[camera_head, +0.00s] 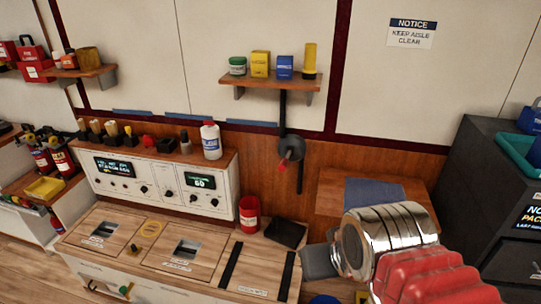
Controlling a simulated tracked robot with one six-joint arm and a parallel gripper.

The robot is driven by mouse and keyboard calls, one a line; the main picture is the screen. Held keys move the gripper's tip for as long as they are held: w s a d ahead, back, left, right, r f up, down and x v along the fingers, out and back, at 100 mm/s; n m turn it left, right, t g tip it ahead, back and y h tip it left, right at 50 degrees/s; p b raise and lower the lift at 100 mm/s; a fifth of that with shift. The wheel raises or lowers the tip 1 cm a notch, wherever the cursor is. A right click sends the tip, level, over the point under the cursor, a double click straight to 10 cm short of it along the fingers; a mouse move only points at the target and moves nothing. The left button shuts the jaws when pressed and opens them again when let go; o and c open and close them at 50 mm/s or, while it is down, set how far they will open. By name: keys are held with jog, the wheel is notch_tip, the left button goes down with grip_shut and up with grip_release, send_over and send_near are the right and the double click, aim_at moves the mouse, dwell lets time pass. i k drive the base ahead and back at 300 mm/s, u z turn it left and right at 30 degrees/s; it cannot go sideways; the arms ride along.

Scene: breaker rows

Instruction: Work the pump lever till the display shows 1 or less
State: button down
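A display (201,182) on the white control panel reads what looks like 60; the small digits are hard to make out. A second display (114,167) at the panel's left has text too small to read. A dark round fitting with a red knob (285,164) sits on a dark upright bar on the wood wall; I cannot tell for sure whether it is the pump lever. My gripper (318,262) shows as a grey end beyond the chrome wrist at lower right, apart from the panel and the knob. Its fingers cannot be told apart.
A red can (249,214) and a black pad (286,233) stand on the wooden counter (205,254). A white bottle (210,140) stands on the panel's top ledge. A shelf (269,83) with several containers is above. A dark cabinet (470,190) stands at right.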

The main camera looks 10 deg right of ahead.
aim_at(282, 167)
jog(key=u, duration=1.7)
jog(key=k, duration=0.7)
jog(key=z, duration=0.75)
jog(key=i, duration=0.95)
jog(key=z, duration=0.05)
